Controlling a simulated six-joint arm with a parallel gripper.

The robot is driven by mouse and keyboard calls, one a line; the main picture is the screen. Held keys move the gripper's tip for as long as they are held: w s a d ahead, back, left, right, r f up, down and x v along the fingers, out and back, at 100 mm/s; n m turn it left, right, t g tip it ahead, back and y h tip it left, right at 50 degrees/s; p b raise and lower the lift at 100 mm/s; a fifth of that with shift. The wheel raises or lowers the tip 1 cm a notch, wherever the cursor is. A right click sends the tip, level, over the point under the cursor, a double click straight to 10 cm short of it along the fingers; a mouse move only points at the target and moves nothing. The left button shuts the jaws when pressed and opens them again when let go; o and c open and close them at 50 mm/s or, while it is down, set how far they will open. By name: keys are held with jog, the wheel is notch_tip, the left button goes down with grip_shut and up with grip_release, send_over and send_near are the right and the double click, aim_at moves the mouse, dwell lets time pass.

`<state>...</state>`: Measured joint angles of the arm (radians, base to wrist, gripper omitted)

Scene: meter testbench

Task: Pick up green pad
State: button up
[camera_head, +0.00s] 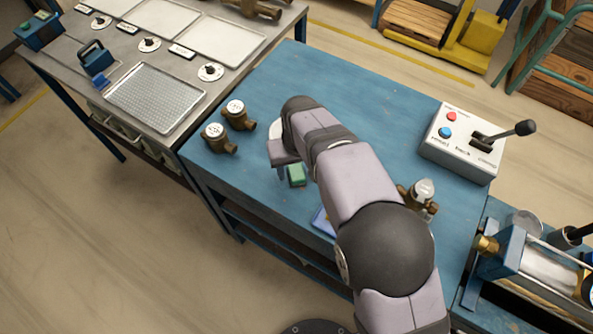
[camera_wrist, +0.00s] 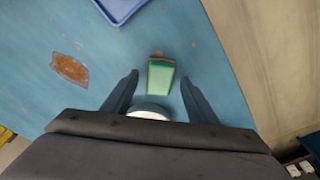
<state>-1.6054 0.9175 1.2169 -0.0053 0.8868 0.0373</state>
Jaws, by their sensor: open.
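The green pad (camera_head: 297,174) lies on the blue workbench, just below the end of my arm in the head view. It is a small block, green with a paler band. In the wrist view the green pad (camera_wrist: 160,76) lies between and slightly beyond the fingertips of my gripper (camera_wrist: 159,80). The two dark fingers stand apart on either side of it, not touching it. In the head view my gripper (camera_head: 283,170) is partly hidden by its own wrist, close to the pad. A round white thing (camera_wrist: 149,111) shows partly beneath the gripper body in the wrist view.
Two brass meters (camera_head: 219,138) stand left on the blue bench (camera_head: 335,75); another meter (camera_head: 421,195) stands right of my arm. A control box with a lever (camera_head: 465,140) is at the right. A blue tray (camera_wrist: 120,8) lies beyond the pad. The bench edge is close by.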

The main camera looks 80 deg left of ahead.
jog(key=c, duration=1.2)
jog(key=shift+r, duration=0.15)
jog(key=shift+c, duration=0.2)
